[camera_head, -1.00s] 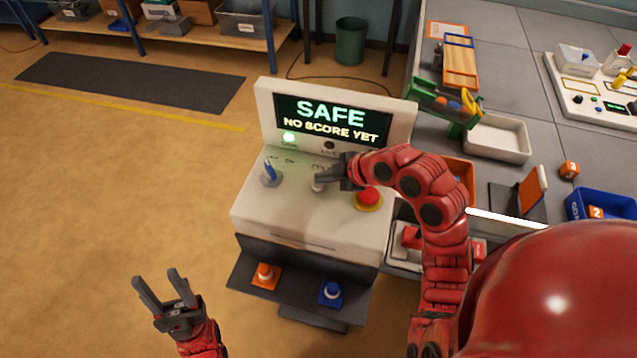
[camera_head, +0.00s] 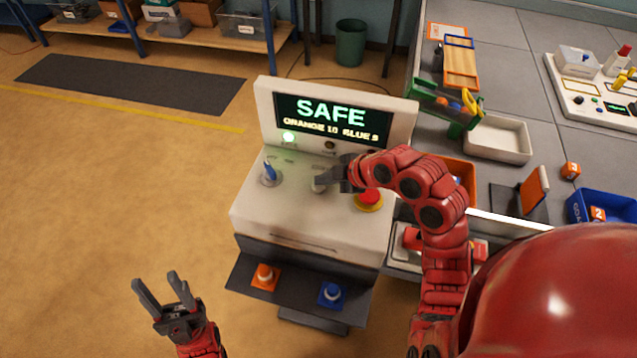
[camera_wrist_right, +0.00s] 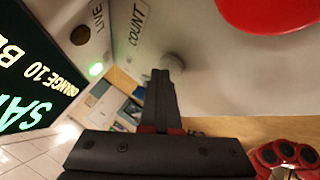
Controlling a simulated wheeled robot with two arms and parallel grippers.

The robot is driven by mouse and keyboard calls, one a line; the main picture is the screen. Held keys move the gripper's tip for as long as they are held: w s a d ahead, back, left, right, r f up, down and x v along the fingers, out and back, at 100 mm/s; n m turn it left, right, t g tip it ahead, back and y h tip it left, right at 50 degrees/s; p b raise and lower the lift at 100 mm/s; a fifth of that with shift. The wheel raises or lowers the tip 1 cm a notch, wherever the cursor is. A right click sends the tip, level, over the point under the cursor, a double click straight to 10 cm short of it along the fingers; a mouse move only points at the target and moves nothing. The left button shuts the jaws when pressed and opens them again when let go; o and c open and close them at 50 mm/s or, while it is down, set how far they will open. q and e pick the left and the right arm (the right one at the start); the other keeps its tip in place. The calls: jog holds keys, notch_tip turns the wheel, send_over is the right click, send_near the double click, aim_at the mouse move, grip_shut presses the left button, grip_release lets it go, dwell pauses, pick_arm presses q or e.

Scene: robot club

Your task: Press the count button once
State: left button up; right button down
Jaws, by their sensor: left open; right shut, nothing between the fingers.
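The white console (camera_head: 262,217) carries a screen (camera_head: 330,118) that reads SAFE and, below it, what looks like ORANGE 10 BLUE 8. My left gripper (camera_head: 160,285) is open and empty, left of the console.
A red mushroom button (camera_head: 369,197) with a yellow base sits right of the count button. A blue-handled switch (camera_head: 270,173) sits to the left. A grey table (camera_head: 510,50) stands right.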

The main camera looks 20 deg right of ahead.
aim_at(323, 187)
jog(key=shift+r+p, duration=0.3)
jog(key=shift+r, duration=0.65)
jog(key=shift+r+p, duration=1)
jog(key=shift+r, duration=1.5)
jog(key=shift+f, duration=0.1)
